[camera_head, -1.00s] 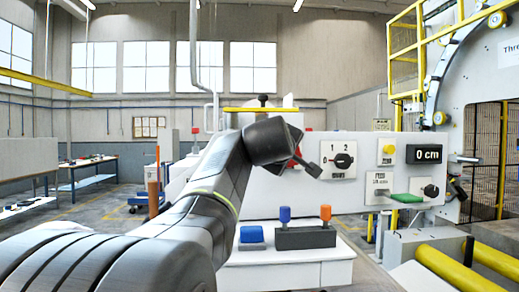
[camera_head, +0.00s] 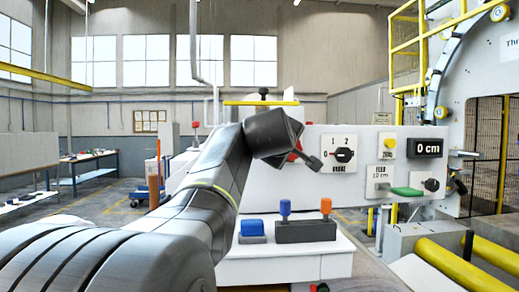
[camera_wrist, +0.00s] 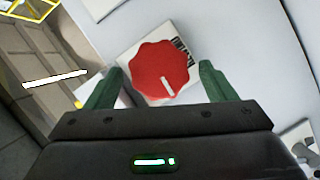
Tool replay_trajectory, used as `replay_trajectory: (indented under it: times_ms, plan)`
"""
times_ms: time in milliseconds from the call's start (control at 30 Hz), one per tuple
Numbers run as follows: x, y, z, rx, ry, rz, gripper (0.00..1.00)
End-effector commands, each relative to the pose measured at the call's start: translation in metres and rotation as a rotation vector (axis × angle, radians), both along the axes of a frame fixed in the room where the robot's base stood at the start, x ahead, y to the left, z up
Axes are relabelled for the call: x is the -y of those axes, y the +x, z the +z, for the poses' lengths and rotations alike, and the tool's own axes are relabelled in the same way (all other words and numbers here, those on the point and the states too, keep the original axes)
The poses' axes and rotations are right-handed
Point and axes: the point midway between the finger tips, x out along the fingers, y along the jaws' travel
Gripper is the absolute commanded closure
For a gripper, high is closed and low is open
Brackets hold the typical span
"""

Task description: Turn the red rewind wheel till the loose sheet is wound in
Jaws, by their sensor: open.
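The red rewind wheel (camera_wrist: 160,68) has a scalloped rim and a white mark pointing down in the wrist view. My gripper (camera_wrist: 161,70) is open, with one green finger on each side of the wheel. I cannot tell whether either finger touches it. In the head view, only a little red of the wheel (camera_head: 294,156) shows behind my dark gripper (camera_head: 312,163), at the left part of the white panel (camera_head: 325,187). The panel display (camera_head: 425,147) reads 0 cm. I cannot make out the loose sheet for sure.
A black knob marked 0, 1, 2 (camera_head: 344,155), a yellow button (camera_head: 389,144) and a green piece (camera_head: 407,191) are on the panel to the right. Below stand a blue block (camera_head: 252,230) and a grey block (camera_head: 305,232). Yellow rollers (camera_head: 455,268) lie at lower right.

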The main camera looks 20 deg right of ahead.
Motion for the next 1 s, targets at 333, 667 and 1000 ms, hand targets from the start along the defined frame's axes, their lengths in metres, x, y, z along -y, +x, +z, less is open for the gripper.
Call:
replay_trajectory:
  times_ms: [333, 667, 1000]
  plan:
    - [-0.036, -0.055, 0.011, 0.004, -0.002, 0.001, 0.23]
    - [-0.067, -0.101, 0.023, 0.002, -0.001, 0.002, 0.23]
    - [-0.072, -0.109, 0.025, -0.001, 0.001, 0.000, 0.23]
